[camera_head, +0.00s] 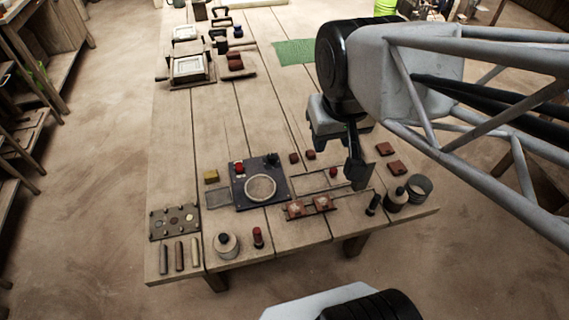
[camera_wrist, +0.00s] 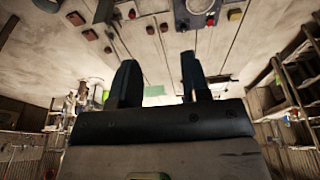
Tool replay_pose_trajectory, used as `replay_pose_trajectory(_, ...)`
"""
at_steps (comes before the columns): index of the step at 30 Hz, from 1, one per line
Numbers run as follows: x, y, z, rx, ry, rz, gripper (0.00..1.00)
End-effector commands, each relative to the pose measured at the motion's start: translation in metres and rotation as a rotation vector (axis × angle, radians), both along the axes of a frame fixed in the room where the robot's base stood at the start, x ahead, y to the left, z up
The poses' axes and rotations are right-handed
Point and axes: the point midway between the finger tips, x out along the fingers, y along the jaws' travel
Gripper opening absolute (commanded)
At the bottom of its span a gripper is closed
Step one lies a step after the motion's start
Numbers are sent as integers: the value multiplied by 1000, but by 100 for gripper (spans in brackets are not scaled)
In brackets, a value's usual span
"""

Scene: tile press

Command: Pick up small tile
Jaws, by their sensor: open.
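Small dark red tiles lie on the table: two side by side behind the press plate, a left one (camera_head: 294,158) and a right one (camera_head: 311,155), and a third (camera_head: 334,172) inside a thin rectangular frame. In the wrist view the pair shows near the top middle (camera_wrist: 150,29) (camera_wrist: 164,27), and the third (camera_wrist: 131,13) lies further up. My gripper (camera_head: 355,174) is to the right of the third tile, above the table, with fingers pointing down. In the wrist view its fingers (camera_wrist: 158,82) are apart with nothing between them.
The dark press plate (camera_head: 242,193) with a round disc stands left of the frame. Two larger red tiles (camera_head: 384,149) (camera_head: 396,167) lie right of my gripper. Two tiles sit in a tray (camera_head: 309,212) in front. Pots (camera_head: 419,187) stand at the right edge. The table's middle is clear.

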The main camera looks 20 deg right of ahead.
Motion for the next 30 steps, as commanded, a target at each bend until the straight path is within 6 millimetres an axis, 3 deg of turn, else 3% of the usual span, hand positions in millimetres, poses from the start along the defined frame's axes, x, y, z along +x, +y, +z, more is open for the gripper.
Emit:
replay_pose_trajectory(1,0,0,0,0,0,0,47)
replay_pose_trajectory(9,0,0,0,0,0,0,85)
replay_pose_trajectory(22,7,1,-8,1,10,1,85)
replay_pose_trajectory(26,19,2,-25,2,27,3,85)
replay_pose_trajectory(30,40,5,-56,4,56,6,85)
